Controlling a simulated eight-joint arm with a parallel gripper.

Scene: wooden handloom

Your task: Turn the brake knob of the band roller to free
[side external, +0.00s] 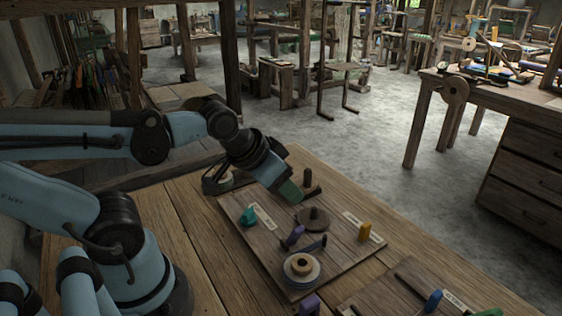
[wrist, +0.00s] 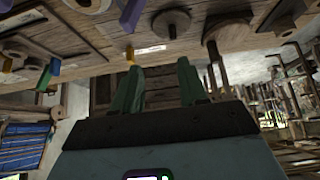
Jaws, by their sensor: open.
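My gripper (side external: 290,191) is above the far part of a wooden board (side external: 345,262), its green fingers near an upright peg (side external: 308,184). In the wrist view the two green fingers (wrist: 157,84) are apart with nothing between them. The board carries a teal knob (side external: 249,216) by a pale label, a purple knob (side external: 293,236), and a yellow knob (side external: 365,231) by another label. The label text is too small to read, so I cannot tell which knob is the band roller's brake.
A dark round disc (side external: 313,218) with a post and a spool-like roller (side external: 302,270) stand on the board. A second board (side external: 390,295) with a blue knob (side external: 433,300) lies front right. A drawer bench (side external: 520,100) stands far right.

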